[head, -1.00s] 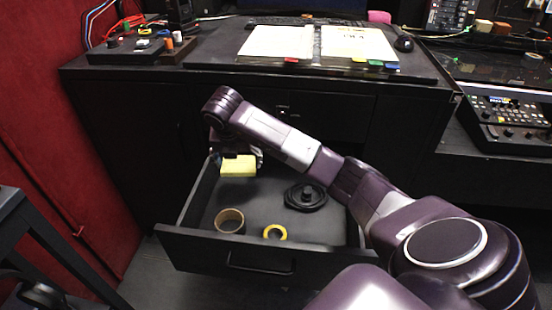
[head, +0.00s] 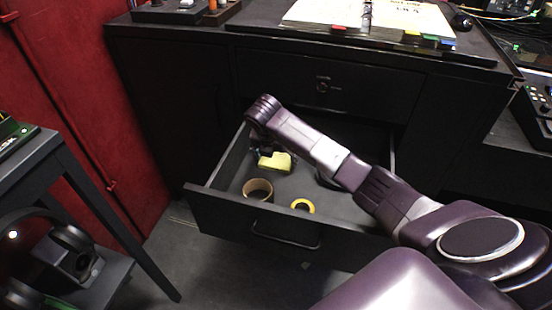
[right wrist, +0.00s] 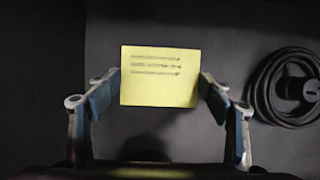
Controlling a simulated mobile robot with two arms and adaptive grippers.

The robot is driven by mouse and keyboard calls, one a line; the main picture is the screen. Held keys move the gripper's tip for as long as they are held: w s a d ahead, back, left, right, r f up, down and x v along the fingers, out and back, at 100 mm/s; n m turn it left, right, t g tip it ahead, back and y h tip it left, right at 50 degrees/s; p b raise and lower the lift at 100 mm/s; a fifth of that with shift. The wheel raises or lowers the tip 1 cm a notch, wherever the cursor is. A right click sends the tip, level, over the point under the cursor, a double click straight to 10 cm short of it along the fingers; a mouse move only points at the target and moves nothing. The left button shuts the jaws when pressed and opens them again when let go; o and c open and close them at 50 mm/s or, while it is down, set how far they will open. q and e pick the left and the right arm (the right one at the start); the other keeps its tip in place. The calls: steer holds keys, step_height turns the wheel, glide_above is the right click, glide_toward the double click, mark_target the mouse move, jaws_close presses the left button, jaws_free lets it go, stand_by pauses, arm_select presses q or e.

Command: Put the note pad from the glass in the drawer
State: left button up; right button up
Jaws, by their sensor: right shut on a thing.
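The yellow note pad (head: 275,162) is inside the open drawer, near its back left, in the head view. In the right wrist view the note pad (right wrist: 161,77) shows lines of writing and sits between both fingertips. My right gripper (right wrist: 160,90) is shut on its left and right edges. In the head view my right gripper (head: 264,149) is partly hidden by its own arm. Whether the pad touches the drawer floor I cannot tell. The drawer (head: 222,211) is pulled out under the desk. No glass shows. My left gripper is not in view.
In the drawer lie a brown tape roll (head: 257,190), a yellow ring (head: 303,205) and a coiled black cable (right wrist: 290,88). An open binder (head: 370,18) lies on the desk top. A side table (head: 50,155) stands at left.

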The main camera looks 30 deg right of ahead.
mark_target(274, 167)
steer(key=o, duration=1.2)
steer(key=p+v, duration=0.1)
steer(key=v, duration=0.6)
steer(key=shift+w+p, duration=0.1)
steer(key=shift+p, duration=0.25)
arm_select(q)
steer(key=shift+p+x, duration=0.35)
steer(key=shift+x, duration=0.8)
arm_select(e)
steer(key=shift+v, duration=2.6)
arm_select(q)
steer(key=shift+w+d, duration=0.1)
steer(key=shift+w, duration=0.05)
